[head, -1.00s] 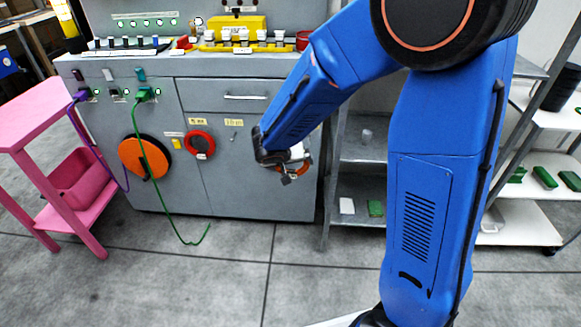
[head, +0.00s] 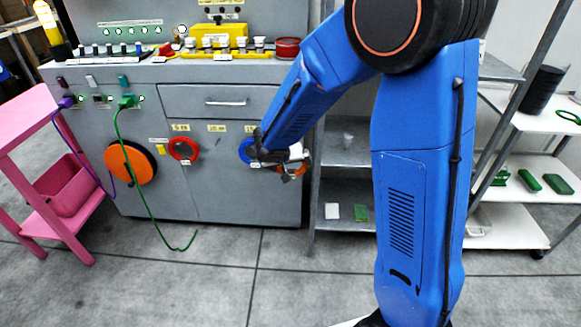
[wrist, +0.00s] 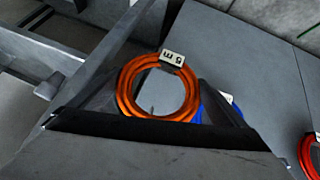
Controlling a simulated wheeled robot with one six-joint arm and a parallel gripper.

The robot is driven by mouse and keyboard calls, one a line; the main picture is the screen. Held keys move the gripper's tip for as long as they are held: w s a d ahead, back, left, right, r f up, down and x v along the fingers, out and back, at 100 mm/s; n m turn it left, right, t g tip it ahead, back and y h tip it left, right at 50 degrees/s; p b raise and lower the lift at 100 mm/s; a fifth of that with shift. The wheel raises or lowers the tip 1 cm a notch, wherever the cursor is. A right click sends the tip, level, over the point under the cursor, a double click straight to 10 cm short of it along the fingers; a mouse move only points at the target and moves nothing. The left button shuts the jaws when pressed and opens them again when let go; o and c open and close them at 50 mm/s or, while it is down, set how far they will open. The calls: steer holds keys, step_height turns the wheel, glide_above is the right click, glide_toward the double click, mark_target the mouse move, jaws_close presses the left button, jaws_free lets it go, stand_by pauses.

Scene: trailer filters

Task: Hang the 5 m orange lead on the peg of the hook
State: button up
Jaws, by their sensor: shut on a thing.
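My gripper (head: 283,163) is shut on the orange lead (head: 294,172), a small coil, and holds it in front of the grey cabinet's right side. In the wrist view the orange lead (wrist: 124,92) is a round coil with a white "5 m" tag (wrist: 173,57). The cabinet front has length labels; a middle label (head: 217,128) has a small peg (head: 217,146) below it with no coil on it. A red coil (head: 183,150) hangs below the left label (head: 180,127). A blue coil (head: 245,150) hangs below the right label, partly hidden by my gripper.
An orange disc (head: 128,163) and a plugged-in green cable (head: 152,214) are on the cabinet's left. A drawer handle (head: 226,102) sticks out above the labels. A grey shelf rack (head: 345,158) stands close right of my gripper. A pink cart (head: 62,222) stands left.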

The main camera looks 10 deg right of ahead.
steer(key=w+d+f, duration=0.1)
steer(key=w+d, duration=0.1)
steer(key=w, duration=0.5)
steer(key=shift+w+d+f, duration=0.15)
steer(key=shift+w+f, duration=0.05)
steer(key=shift+f, duration=0.15)
stand_by(0.8)
steer(key=shift+f, duration=0.1)
stand_by(0.5)
steer(key=o, duration=0.9)
